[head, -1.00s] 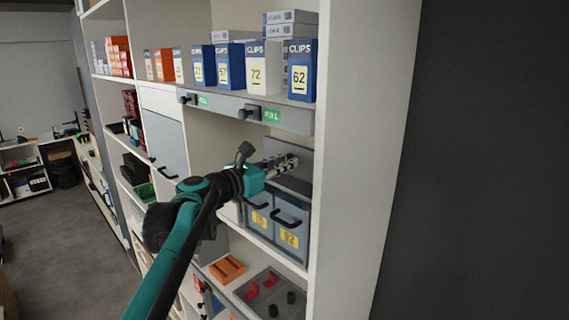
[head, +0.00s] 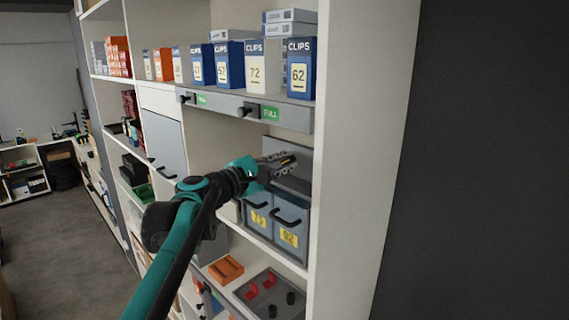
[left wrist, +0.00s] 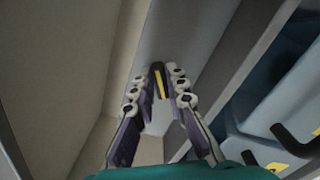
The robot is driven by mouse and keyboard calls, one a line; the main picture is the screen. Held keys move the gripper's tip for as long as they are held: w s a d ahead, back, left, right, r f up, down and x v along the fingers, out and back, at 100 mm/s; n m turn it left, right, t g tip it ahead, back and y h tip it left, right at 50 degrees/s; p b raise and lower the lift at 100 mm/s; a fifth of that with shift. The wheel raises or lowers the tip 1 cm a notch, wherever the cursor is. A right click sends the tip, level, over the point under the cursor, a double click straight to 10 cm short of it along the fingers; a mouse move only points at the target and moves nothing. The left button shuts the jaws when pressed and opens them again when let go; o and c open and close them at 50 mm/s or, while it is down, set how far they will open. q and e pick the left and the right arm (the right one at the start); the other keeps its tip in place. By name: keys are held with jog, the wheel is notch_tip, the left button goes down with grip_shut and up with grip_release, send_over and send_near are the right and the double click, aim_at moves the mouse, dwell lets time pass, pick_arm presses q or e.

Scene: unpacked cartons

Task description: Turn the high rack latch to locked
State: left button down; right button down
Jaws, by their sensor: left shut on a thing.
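The high rack latch shows in the left wrist view as a dark bar with a yellow stripe (left wrist: 161,85), between my fingertips. My left gripper (head: 287,160) reaches into the shelf bay above the bins and is shut on this latch, in front of a grey panel (head: 291,145). In the left wrist view the two fingers (left wrist: 158,88) close around the bar from both sides. In the head view the fingers mostly cover the latch, so I cannot read its position marks. My right gripper is not in view.
Two grey-blue bins with black handles (head: 290,237) stand just below the gripper. Above is a grey rail with black knobs and green labels (head: 215,103), under a row of clip boxes (head: 257,65). The white shelf side wall (head: 355,150) stands close on the right.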

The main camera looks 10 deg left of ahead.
pick_arm(q)
jog(key=m, duration=0.6)
jog(key=shift+f, duration=0.15)
jog(key=shift+m, duration=0.4)
jog(key=c, duration=1.5)
grip_release()
jog(key=shift+c, duration=0.2)
jog(key=shift+s, duration=0.15)
jog(key=v, duration=1.1)
jog(key=shift+s+a, duration=0.2)
jog(key=shift+s, duration=0.15)
